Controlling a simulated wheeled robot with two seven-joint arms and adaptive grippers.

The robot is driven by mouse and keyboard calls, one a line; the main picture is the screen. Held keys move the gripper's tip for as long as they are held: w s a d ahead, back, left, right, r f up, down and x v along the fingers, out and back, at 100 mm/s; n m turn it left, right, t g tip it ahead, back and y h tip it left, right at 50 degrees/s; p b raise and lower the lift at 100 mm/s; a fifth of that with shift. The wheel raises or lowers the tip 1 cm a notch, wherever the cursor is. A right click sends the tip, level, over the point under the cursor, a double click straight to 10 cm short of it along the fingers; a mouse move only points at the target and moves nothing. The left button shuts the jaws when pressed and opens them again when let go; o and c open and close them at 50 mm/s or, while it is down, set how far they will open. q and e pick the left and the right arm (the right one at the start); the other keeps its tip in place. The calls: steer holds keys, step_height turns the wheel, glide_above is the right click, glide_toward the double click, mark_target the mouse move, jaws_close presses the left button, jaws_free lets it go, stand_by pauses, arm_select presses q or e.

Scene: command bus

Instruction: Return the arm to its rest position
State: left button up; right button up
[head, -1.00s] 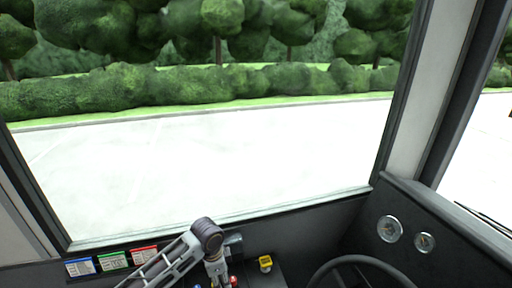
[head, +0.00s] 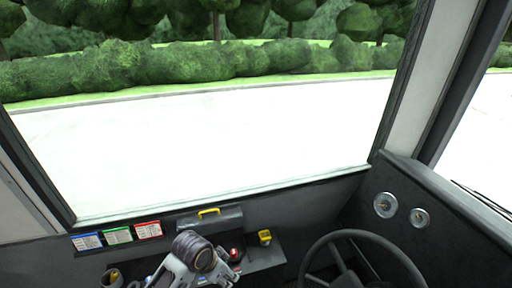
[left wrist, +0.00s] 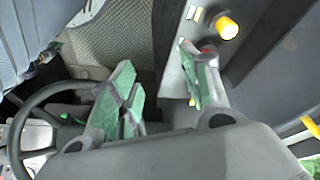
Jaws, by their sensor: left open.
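My left arm comes in low in the head view, with its dark wrist joint in front of the dashboard shelf. My left gripper (head: 205,272) is partly hidden by its own wrist there. In the left wrist view my left gripper (left wrist: 160,88) shows two green-padded fingers spread wide apart with nothing between them. A red button (head: 235,254) on the shelf is beside the arm, and a bit of red shows behind the right-hand finger in the wrist view. My right gripper is not in view.

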arm_select(q)
steer(key=shift+s+a+n+t+y, duration=0.6)
steer(key=shift+s+a+n+y, duration=0.6)
steer(key=shift+s+a+n, duration=4)
step_height(320, 180, down, 32)
steer(key=s+a+r+m+g, duration=0.1)
steer(key=a+m, duration=0.1)
steer(key=m, duration=0.1)
steer(key=s+a+f, duration=0.2)
steer(key=s+f, duration=0.8)
steer(key=s, duration=0.1)
steer(key=s+a+f+g, duration=0.1)
steer(key=s+a+f, duration=0.2)
steer(key=s+f, duration=0.7)
steer(key=shift+s+f+m, duration=0.3)
steer(key=shift+s+f, duration=0.1)
steer(key=shift+s, duration=0.25)
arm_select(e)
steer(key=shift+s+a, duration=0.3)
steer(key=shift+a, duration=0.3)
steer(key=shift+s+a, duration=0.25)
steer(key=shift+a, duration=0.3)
arm_select(q)
steer(key=shift+a, duration=0.15)
steer(key=shift+c, duration=0.3)
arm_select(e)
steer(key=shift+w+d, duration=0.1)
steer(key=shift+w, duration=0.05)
